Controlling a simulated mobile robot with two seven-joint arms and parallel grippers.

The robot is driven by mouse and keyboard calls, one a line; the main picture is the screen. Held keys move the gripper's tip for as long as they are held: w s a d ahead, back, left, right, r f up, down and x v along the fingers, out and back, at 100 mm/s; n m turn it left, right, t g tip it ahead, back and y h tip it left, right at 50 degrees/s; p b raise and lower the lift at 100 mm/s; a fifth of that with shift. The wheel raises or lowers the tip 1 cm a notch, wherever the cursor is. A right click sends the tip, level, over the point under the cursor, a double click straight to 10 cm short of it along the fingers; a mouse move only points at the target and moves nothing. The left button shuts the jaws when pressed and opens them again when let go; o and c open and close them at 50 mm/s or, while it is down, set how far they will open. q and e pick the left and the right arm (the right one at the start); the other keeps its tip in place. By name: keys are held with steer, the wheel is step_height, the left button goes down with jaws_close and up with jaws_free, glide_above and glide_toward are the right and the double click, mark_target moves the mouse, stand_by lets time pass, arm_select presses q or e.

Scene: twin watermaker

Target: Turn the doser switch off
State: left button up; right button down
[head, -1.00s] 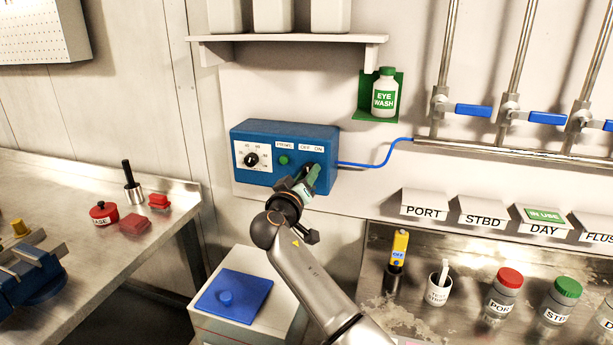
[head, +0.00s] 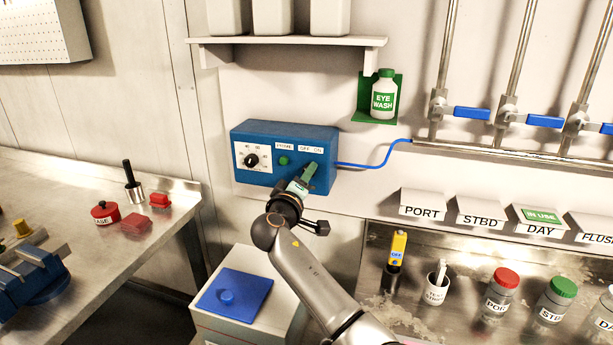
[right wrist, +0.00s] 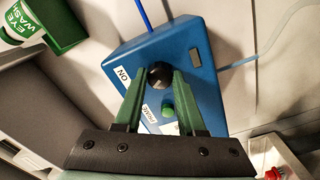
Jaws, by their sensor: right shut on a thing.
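The blue doser box (head: 262,180) is on the wall, with a dial at its left, a green prime button (head: 284,160) and an OFF/ON label (head: 311,150) at its right. My right gripper (head: 309,170) is at the box front below that label. In the right wrist view, its green fingers (right wrist: 160,82) are on both sides of the black round switch knob (right wrist: 160,74), shut on it. The fingers hide the knob in the head view. Which label the knob points to cannot be told. My left gripper is not in view.
A blue hose (head: 375,165) leaves the box's right side. An eye wash bottle (head: 384,95) sits in a green holder above right. A shelf (head: 290,41) is above. A white case with a blue lid (head: 235,293) stands below.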

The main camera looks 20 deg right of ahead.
steer(key=shift+r, duration=0.15)
steer(key=c, duration=0.5)
jaws_free()
steer(key=shift+f, duration=0.2)
